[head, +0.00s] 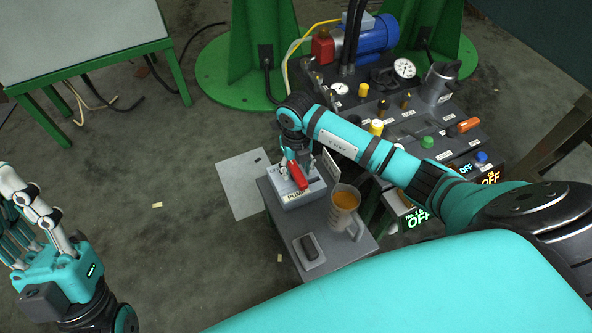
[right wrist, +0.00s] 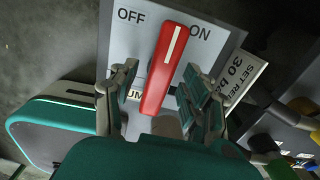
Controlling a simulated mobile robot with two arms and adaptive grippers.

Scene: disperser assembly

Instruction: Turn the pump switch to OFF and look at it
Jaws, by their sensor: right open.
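The pump switch is a grey box (head: 294,196) with a red handle (head: 298,176), standing on a small grey side table (head: 352,264). In the right wrist view, the red handle (right wrist: 168,65) has a white line and leans up and to the right. Its marked end points between the OFF and ON labels, closer to ON. My right gripper (head: 297,160) is over the switch; in the right wrist view its fingers (right wrist: 158,88) are open, one on each side of the handle, with gaps visible. My left gripper (head: 18,215) is at the left edge, away from the switch, its fingertips partly cut off.
A measuring jug (head: 344,200) with orange liquid stands close right of the switch, and a dark object (head: 310,247) lies in front. A label card (right wrist: 240,75) is right of the switch. The control panel (head: 430,125) with knobs, gauges and OFF displays lies beyond my right arm.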

